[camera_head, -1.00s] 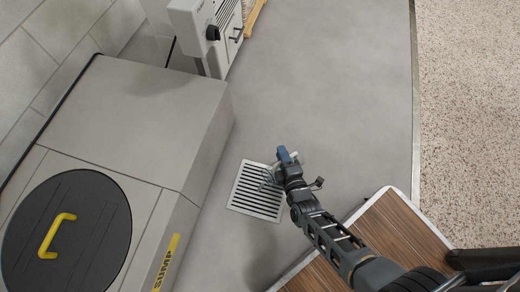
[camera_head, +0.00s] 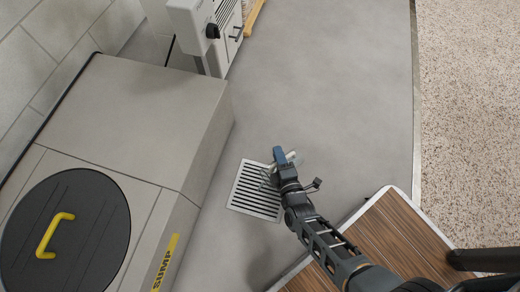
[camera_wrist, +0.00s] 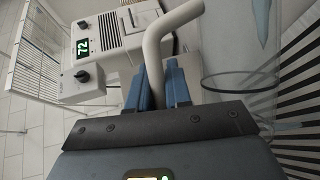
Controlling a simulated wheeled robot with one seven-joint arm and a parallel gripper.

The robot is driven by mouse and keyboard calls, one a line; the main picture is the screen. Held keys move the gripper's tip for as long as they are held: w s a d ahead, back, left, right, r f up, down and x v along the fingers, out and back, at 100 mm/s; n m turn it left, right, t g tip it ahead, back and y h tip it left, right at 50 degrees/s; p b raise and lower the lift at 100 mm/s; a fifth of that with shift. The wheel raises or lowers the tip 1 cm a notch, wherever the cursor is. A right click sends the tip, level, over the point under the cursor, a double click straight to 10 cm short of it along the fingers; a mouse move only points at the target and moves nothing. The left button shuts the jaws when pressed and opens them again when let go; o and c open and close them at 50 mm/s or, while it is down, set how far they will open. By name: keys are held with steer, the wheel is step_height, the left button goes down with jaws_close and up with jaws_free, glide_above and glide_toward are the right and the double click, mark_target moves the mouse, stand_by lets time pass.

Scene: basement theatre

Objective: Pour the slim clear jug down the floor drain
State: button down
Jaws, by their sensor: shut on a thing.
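The floor drain (camera_head: 257,190) is a pale square plate with dark slots, set in the grey floor. My gripper (camera_head: 281,156) is above its upper right corner, and its blue fingers (camera_wrist: 159,85) are shut on the pale curved handle (camera_wrist: 155,45) of the slim clear jug. The clear jug body (camera_wrist: 240,95) shows faintly right of the fingers in the wrist view, with a dark thin rim line. The drain slots (camera_wrist: 300,95) show behind and beside it. The jug looks tilted over the drain; its contents cannot be made out.
A grey boxed sump (camera_head: 130,125) with a round black lid (camera_head: 65,230) and yellow handle stands left of the drain. A white appliance (camera_head: 205,35) is at the top; its display reads 72 in the wrist view. Grey floor upper right is clear.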

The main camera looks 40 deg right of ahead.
mark_target(294, 152)
steer(key=d, duration=0.1)
steer(key=d+f+m+p, duration=0.1)
steer(key=d+m+y, duration=0.1)
steer(key=d, duration=0.1)
steer(key=shift+f+g+p, duration=0.3)
steer(key=shift+f+p, duration=0.1)
steer(key=shift+d+r+m+y+p, duration=0.15)
steer(key=shift+d+r+m+p, duration=0.05)
steer(key=shift+r+p, duration=0.3)
steer(key=shift+d+r+m+y+p, duration=0.2)
steer(key=shift+r+p, duration=0.15)
steer(key=shift+p, duration=0.25)
steer(key=shift+d, duration=0.2)
steer(key=shift+s+d+f+m+y, duration=0.1)
steer(key=shift+d+f+m+y, duration=0.05)
steer(key=shift+f+m+y, duration=0.2)
steer(key=shift+d+g, duration=0.1)
steer(key=shift+g, duration=0.2)
